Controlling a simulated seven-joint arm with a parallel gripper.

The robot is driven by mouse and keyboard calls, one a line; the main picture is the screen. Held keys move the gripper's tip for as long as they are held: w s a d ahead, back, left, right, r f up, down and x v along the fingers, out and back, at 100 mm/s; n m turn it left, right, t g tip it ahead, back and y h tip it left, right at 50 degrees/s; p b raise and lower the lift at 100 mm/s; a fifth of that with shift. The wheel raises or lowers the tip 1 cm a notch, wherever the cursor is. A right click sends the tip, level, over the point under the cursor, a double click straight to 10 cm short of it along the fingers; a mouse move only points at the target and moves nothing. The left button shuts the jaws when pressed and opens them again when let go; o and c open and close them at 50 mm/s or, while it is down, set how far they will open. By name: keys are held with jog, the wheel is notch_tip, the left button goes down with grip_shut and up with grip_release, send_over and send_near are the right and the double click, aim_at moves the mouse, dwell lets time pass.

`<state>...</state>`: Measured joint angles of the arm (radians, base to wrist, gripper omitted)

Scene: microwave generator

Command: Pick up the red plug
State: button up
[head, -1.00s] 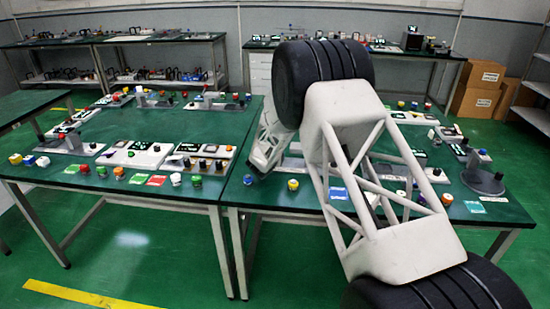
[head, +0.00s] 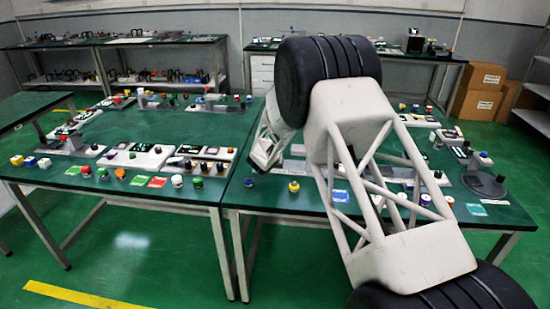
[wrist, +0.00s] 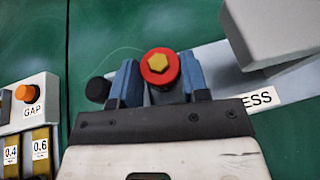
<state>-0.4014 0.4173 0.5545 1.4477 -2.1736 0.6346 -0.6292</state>
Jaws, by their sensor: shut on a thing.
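The red plug (wrist: 158,70) is a round red piece with a yellow hexagon on its top. In the wrist view it sits between the two blue fingers of my gripper (wrist: 160,84), which are shut on it from left and right. I cannot tell whether it is clear of the surface below. In the head view the end of my arm (head: 264,146) is over the near right table, and the plug and fingers cannot be made out there.
A grey base strip (wrist: 208,62) with a label ending in "ESS" and a grey block (wrist: 285,28) lie right of the plug. A dark knob (wrist: 98,89) is at left, near a "GAP" panel (wrist: 30,104). Several small knobs stand along the table's front edge.

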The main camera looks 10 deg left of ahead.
jog(key=shift+r, duration=0.8)
jog(key=s+d, duration=0.2)
jog(key=s, duration=0.5)
jog(key=s+d+r, duration=0.1)
jog(key=s+d, duration=0.2)
jog(key=s, duration=0.5)
jog(key=shift+s, duration=0.15)
jog(key=shift+r, duration=0.1)
jog(key=s+d+m+g+h, duration=0.5)
jog(key=s+d, duration=0.3)
jog(key=d, duration=0.3)
jog(key=s+d+f+m+g+h, duration=0.1)
jog(key=s+d+m+g+h, duration=0.4)
jog(key=s+d+m, duration=0.3)
jog(key=d+h, duration=0.1)
jog(key=d, duration=0.2)
jog(key=shift+s+f+m, duration=0.2)
jog(key=shift+s+m, duration=0.05)
jog(key=shift+m, duration=0.05)
jog(key=shift+w, duration=0.1)
